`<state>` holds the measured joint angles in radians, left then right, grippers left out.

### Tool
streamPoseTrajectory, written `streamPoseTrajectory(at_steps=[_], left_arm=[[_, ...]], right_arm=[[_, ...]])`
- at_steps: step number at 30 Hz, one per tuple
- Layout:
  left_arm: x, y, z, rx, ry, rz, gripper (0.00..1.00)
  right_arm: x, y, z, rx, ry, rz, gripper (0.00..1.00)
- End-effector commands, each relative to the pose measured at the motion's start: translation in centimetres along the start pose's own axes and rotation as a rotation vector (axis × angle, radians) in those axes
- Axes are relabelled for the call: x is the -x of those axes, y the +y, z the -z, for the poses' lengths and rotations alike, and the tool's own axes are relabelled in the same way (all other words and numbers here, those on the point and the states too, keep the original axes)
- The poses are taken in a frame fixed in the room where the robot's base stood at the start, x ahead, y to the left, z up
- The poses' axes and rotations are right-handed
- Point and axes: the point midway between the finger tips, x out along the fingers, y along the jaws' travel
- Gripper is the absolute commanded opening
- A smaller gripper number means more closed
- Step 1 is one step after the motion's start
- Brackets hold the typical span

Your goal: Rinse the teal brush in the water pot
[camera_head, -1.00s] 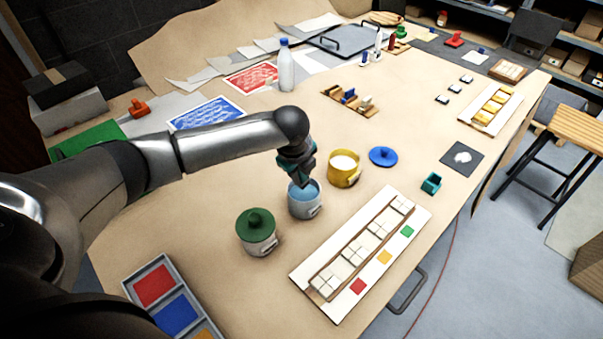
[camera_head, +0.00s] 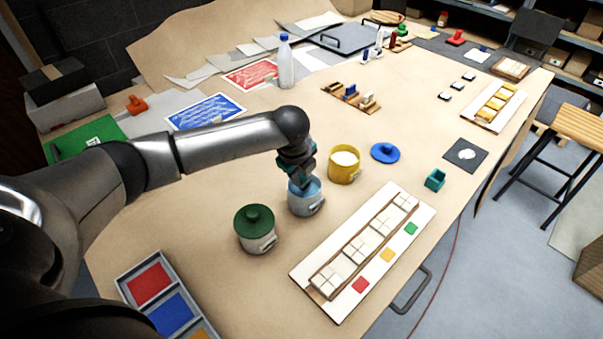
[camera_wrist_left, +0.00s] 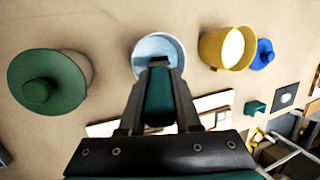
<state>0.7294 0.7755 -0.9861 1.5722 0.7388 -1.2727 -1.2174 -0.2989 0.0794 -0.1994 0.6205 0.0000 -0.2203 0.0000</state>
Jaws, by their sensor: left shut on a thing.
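The water pot (camera_head: 306,204) is a grey pot with light-blue water, standing on the table between the green-lidded pot and the yellow pot. In the left wrist view, its pale-blue opening (camera_wrist_left: 153,45) shows just beyond the fingertips. My left gripper (camera_head: 302,182) is over the pot, pointing down with its tips at the opening. In the left wrist view, my left gripper (camera_wrist_left: 159,66) is shut on the teal brush (camera_wrist_left: 160,98), which lies between the fingers. The brush's lower end is hidden, so I cannot tell how deep it sits. My right gripper is not in view.
The green-lidded pot (camera_head: 256,236) stands close on the left, and the yellow pot (camera_head: 344,169) close on the right. A blue lid (camera_head: 385,152) and a teal block (camera_head: 434,180) lie farther right. A white panel with tiles (camera_head: 332,305) lies in front.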

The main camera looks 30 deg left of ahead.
Motion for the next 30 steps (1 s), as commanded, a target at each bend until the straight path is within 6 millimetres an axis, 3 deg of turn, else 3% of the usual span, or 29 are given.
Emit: streamPoseTrajectory(at_steps=[30], left_arm=[[-0.95, 0.31, 0.19, 0.0, 0.0, -0.001, 0.0]], right_arm=[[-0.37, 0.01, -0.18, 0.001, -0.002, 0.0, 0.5]])
